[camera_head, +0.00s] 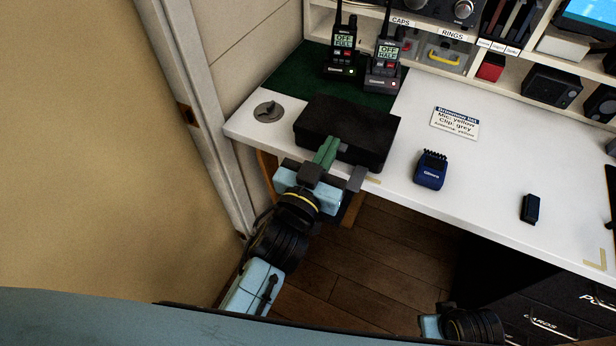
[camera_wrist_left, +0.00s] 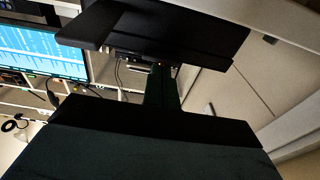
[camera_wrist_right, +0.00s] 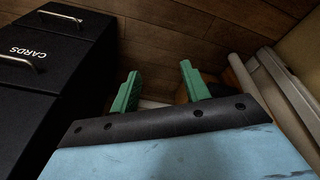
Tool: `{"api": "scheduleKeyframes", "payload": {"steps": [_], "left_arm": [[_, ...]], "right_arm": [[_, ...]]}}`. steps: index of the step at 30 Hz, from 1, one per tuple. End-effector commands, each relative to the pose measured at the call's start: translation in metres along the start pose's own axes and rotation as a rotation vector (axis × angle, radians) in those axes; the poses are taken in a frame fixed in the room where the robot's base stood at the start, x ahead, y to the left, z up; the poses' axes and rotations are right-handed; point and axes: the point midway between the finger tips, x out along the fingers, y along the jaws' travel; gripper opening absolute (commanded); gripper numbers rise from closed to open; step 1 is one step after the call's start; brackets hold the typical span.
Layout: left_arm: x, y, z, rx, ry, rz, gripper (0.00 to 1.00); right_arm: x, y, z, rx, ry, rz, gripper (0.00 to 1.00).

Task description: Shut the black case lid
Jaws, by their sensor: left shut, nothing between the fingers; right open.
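The black case (camera_head: 350,120) sits on the white desk near its front left edge. Its lid lies flat over the top, and I see no gap from the head view. My left gripper (camera_head: 326,152) has its green fingers together at the front face of the case, near the lid's front edge; I cannot tell whether they touch it. In the left wrist view a dark shape fills much of the picture around the fingers (camera_wrist_left: 162,88). My right gripper (camera_wrist_right: 160,88) is open and empty, low in front of the desk by the black drawers.
Two radios (camera_head: 343,62) stand on the green mat (camera_head: 290,72) behind the case. A grey round knob (camera_head: 268,112) lies left of it. A label card (camera_head: 455,122), a blue device (camera_head: 431,170) and a small dark block (camera_head: 530,208) lie to the right. Black drawers (camera_wrist_right: 50,70) stand below.

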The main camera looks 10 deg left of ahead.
Motion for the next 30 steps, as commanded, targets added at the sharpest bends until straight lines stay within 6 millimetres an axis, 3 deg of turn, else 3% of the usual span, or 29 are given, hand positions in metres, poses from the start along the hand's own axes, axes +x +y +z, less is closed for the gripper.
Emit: {"api": "scheduleKeyframes", "payload": {"steps": [14,21,30], "left_arm": [[0.005,0.001,-0.038,-0.002,0.020,0.004,0.00],[-0.048,0.001,-0.020,-0.005,0.016,0.003,0.00],[-0.087,0.001,-0.010,-0.002,0.020,0.004,0.00]], "right_arm": [[0.053,0.022,0.052,-0.013,-0.054,0.028,0.46],[0.059,0.020,0.056,-0.015,-0.052,0.025,0.46],[0.062,0.019,0.060,-0.017,-0.057,0.024,0.46]]}}
